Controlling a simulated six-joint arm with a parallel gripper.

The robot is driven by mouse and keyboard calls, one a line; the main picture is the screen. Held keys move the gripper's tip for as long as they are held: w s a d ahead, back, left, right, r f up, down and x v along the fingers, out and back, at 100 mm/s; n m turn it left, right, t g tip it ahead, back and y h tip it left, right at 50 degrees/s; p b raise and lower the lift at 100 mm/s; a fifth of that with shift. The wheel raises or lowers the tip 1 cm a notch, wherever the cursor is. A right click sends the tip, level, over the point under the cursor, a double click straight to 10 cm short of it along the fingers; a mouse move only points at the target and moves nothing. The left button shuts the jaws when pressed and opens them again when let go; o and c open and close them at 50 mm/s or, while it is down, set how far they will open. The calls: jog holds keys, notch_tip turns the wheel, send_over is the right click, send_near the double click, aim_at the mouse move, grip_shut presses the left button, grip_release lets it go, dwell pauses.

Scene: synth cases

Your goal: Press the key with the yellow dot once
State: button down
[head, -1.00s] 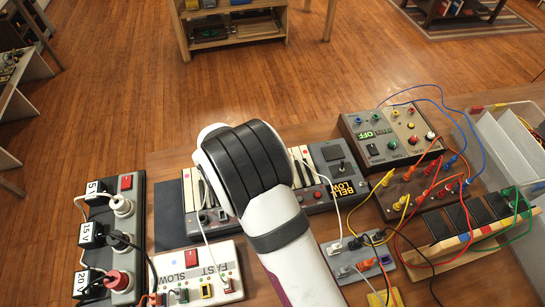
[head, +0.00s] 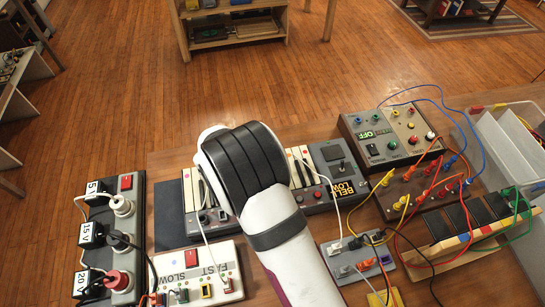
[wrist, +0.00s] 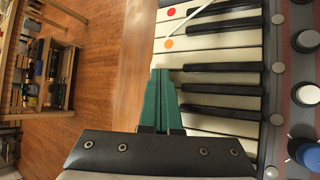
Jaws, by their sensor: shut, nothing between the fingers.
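The keyboard (head: 326,154) is a dark grey unit with white and black keys, and my arm covers its middle in the head view. In the wrist view its white keys (wrist: 220,55) show one red dot (wrist: 171,12) and one orange dot (wrist: 169,43) near the key ends. I make out no clearly yellow dot in either view. My gripper (wrist: 161,72) has green fingers that are together and empty. Their tips overlap the white key ends just below the orange dot in the picture. I cannot tell whether they touch a key. The head view hides the fingers behind my arm.
Knobs (wrist: 307,40) line the keyboard's right side in the wrist view. A white FAST/SLOW box (head: 225,257) stands in front of the keyboard. A power strip (head: 128,185) is at left. Wired boxes (head: 395,150) and loose cables crowd the right.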

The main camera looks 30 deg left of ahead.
jog(key=shift+r, duration=1)
jog(key=shift+r, duration=2.5)
jog(key=shift+d, duration=0.1)
